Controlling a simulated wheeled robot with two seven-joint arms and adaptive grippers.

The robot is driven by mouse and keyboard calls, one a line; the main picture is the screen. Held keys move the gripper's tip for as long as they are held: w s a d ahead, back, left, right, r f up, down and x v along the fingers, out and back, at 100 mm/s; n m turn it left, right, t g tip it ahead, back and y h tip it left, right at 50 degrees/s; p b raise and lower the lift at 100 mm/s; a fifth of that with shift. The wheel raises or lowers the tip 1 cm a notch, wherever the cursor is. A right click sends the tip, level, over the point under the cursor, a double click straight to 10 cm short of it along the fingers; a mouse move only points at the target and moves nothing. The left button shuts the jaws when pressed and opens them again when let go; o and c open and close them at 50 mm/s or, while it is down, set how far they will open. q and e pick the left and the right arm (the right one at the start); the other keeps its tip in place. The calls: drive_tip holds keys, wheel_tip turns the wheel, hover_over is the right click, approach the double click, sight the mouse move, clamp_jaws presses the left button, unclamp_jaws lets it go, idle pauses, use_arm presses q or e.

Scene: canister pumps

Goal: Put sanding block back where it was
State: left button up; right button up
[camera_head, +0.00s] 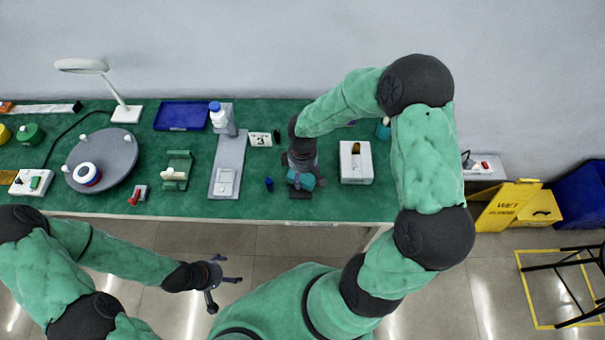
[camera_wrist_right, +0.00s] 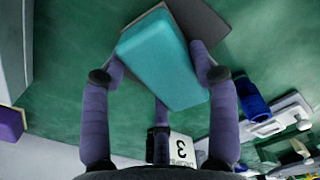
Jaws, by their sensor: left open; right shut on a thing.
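The sanding block is a teal block (camera_head: 303,181), partly hidden by my right gripper (camera_head: 301,172) in the head view. In the right wrist view the block (camera_wrist_right: 165,58) sits between the fingers of my right gripper (camera_wrist_right: 158,72), which is shut on it. A dark grey flat pad (camera_wrist_right: 205,28) shows beyond and partly behind the block; its edge also shows in the head view (camera_head: 300,195). I cannot tell whether the block touches the pad. My left gripper (camera_head: 218,277) is open and empty, in front of the bench, over the floor.
A blue cap-like item (camera_head: 269,184) stands left of the right gripper. A number 3 card (camera_head: 260,139) is behind it, a white box (camera_head: 356,162) to its right. A grey plate with a bottle (camera_head: 228,165) is further left. Bare green bench lies between them.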

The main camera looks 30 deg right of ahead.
drive_tip(key=shift+f, duration=0.2)
drive_tip(key=o, duration=1.1)
drive_tip(key=shift+r, duration=0.15)
drive_tip(key=shift+r, duration=0.3)
wheel_tip(320, 180, up, 12)
drive_tip(key=p, duration=0.3)
drive_tip(key=shift+f+p, duration=0.2)
drive_tip(key=shift+p, duration=0.2)
